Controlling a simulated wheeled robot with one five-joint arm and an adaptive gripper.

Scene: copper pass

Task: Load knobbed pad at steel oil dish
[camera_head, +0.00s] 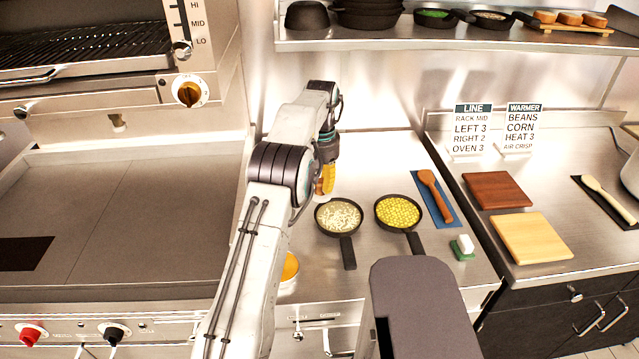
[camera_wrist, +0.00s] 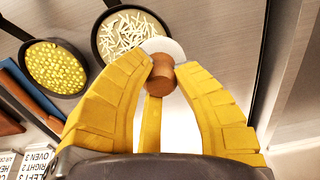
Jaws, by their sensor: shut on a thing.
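My gripper (camera_head: 325,182) has its yellow fingers shut on the brown knob of the knobbed pad (camera_wrist: 160,72). In the wrist view the pad's white round face (camera_wrist: 178,125) shows behind the knob and fingers (camera_wrist: 163,70). In the head view the pad is mostly hidden by the fingers, just left of the pan of pale strips. A round dish with orange-yellow contents, likely the steel oil dish (camera_head: 290,267), stands at the counter's front, partly hidden by my arm. The pad is apart from it, farther back.
A pan of pale strips (camera_head: 338,217) and a pan of corn (camera_head: 398,212) stand right of my gripper. A wooden spoon (camera_head: 434,193) lies on a blue mat (camera_head: 452,209). A green-and-white sponge (camera_head: 464,246) is nearby. The griddle (camera_head: 120,205) left is mostly bare.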

